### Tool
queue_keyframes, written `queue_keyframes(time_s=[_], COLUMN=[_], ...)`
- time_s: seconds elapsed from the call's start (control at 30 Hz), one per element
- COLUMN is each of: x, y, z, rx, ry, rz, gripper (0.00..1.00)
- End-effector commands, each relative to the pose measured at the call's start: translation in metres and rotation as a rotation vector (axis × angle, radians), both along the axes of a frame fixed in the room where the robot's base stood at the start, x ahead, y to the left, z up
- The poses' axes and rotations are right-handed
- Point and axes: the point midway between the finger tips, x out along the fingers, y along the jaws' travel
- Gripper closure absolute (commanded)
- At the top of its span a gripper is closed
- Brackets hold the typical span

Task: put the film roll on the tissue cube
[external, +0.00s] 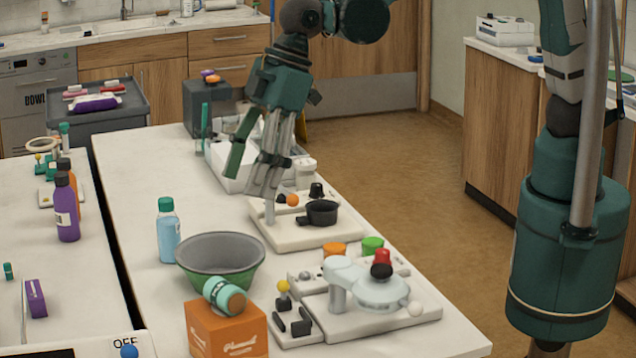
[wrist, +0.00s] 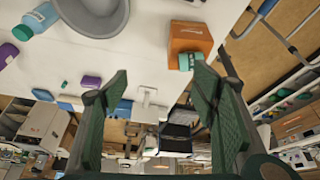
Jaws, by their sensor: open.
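The orange tissue cube (external: 228,330) stands at the near end of the white table in the external view. It also shows in the wrist view (wrist: 188,36). The film roll (external: 223,296), teal with a tan end, lies on its side and appears to rest on top of the cube. In the wrist view the film roll (wrist: 191,61) overlaps the cube's lower edge. My gripper (external: 252,180) is open and empty, above the table and well behind the cube in the external view. Its spread fingers (wrist: 160,92) show nothing between them close by.
A grey-green bowl (external: 220,262) stands right behind the cube, with a light-blue bottle (external: 167,230) beyond it. A white board with knobs and a clear disc (external: 375,312) is right of the cube. Another board with a black pan (external: 305,232) lies near my gripper.

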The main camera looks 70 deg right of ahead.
Motion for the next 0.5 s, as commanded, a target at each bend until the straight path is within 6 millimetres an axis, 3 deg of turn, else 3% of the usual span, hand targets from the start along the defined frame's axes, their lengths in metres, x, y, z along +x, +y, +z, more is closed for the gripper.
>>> queue_keyframes(time_s=[0.1,0.5], x=[0.011,0.026], y=[-0.041,-0.168], z=[0.017,0.061], rx=[0.008,0.035], ry=[-0.009,-0.036], rz=[-0.062,-0.26], gripper=[0.42,0.42])
